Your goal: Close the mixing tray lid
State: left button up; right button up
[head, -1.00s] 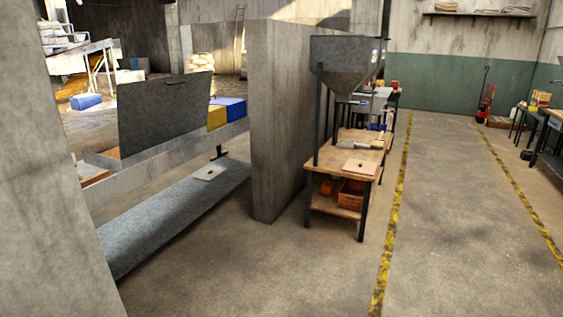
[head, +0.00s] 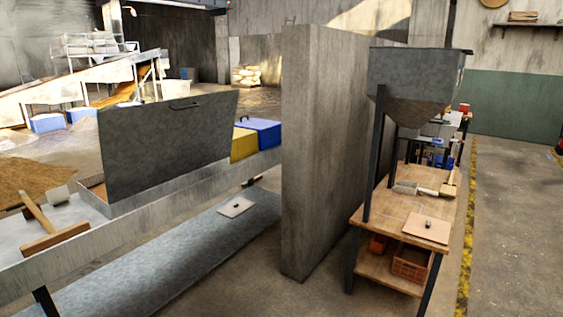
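The mixing tray lid (head: 168,140) is a large grey metal panel with a dark handle (head: 186,104) near its top edge. It stands raised, tilted slightly back, above a long grey metal counter. The tray (head: 95,201) shows only as a rim and a small brown strip at the lid's left; the lid hides the rest of it. Neither of my grippers is in view.
A wooden rake-like tool (head: 56,235) lies on the counter at left. Yellow (head: 244,144) and blue (head: 262,131) boxes stand beyond the lid. A concrete wall (head: 322,150) separates the counter from a wooden workbench (head: 400,212) under a hopper (head: 415,85). Open floor lies at right.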

aim_at(145, 146)
jog(key=i+l+u, duration=0.1)
jog(key=i+u, duration=0.35)
jog(key=i+l+u, duration=0.3)
jog(key=i+u, duration=0.2)
jog(key=i, duration=0.05)
